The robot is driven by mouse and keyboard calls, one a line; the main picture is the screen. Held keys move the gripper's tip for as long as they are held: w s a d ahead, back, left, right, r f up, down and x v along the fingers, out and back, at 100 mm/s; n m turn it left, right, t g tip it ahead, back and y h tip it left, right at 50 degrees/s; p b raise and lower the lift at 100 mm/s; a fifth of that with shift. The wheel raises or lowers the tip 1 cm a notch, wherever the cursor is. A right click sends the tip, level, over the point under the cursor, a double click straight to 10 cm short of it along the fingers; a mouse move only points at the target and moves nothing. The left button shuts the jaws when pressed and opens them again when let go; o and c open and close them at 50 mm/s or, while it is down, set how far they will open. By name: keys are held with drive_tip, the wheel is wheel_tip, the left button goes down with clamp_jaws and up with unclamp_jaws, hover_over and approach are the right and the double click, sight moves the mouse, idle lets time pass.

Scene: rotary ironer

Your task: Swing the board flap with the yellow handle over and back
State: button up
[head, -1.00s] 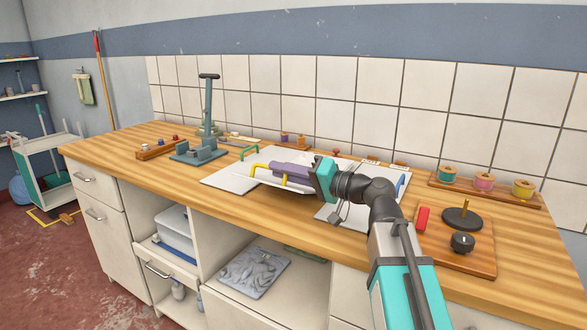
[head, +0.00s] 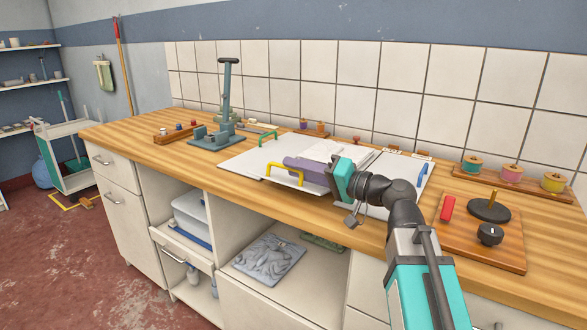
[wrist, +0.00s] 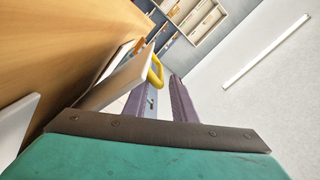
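The yellow handle (head: 283,168) is an arch at the near left part of the white board set on the counter. In the wrist view the yellow handle (wrist: 156,68) is fixed to the edge of a pale flap (wrist: 118,82). My gripper (head: 291,163) has a teal body and purple-grey fingers, low over the board and pointing left at the handle. In the wrist view my gripper (wrist: 162,85) has its fingers apart, with the handle near the tips, closest to the left finger. I cannot tell whether they touch. My arm and gripper hide part of the flap.
A green handle (head: 267,138) and a blue handle (head: 423,172) are on other parts of the board. A grey stand with an upright lever (head: 222,110) is at the left. A wooden plate (head: 478,255) with a red piece and dark knobs lies at right.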

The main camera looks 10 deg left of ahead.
drive_tip(key=shift+o, duration=0.3)
drive_tip(key=shift+s+d, duration=0.1)
drive_tip(key=shift+d, duration=0.05)
drive_tip(key=b+v, duration=0.1)
drive_tip(key=v, duration=1)
drive_tip(key=shift+s+d+f, duration=0.1)
drive_tip(key=shift+d, duration=0.1)
drive_tip(key=shift+b+v, duration=0.6)
drive_tip(key=shift+v, duration=0.4)
